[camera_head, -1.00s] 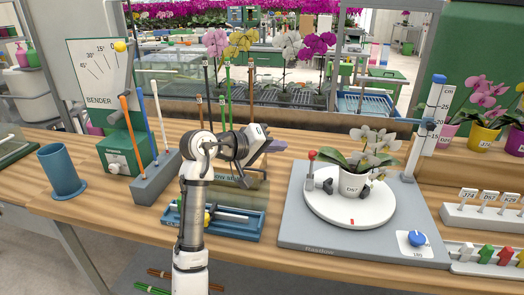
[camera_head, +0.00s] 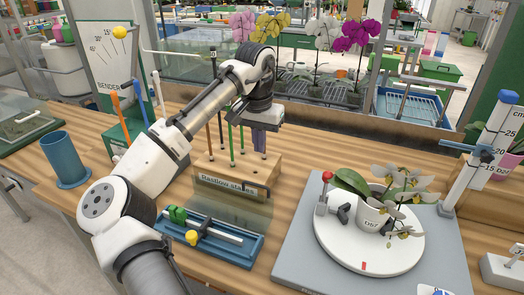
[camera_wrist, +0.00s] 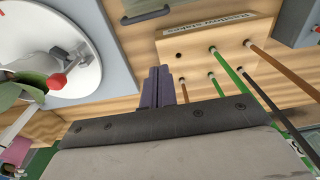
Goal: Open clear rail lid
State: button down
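The blue tray (camera_head: 250,248) holds a pale rail (camera_head: 222,231) with green and yellow parts on it. A clear, faintly tinted panel, seemingly the lid (camera_head: 240,213), appears raised at the tray's back edge, in front of the stake block; its exact tilt is hard to tell. My gripper (camera_head: 259,150) points down above the right end of the stake block, behind and apart from the panel. In the wrist view the purple-grey fingers (camera_wrist: 157,88) are close together with nothing visible between them. A dark bar like a handle (camera_wrist: 147,15) shows at that view's top.
The wooden stake block (camera_head: 215,172) holds several upright stakes close to my gripper. A grey board with a white turntable (camera_head: 335,245) and a potted white orchid (camera_head: 372,215) stands right. A blue cup (camera_head: 65,160) stands left.

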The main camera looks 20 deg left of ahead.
jog(key=s+f+p, duration=0.3)
jog(key=f, duration=0.4)
jog(key=shift+f, duration=0.4)
jog(key=shift+s, duration=0.2)
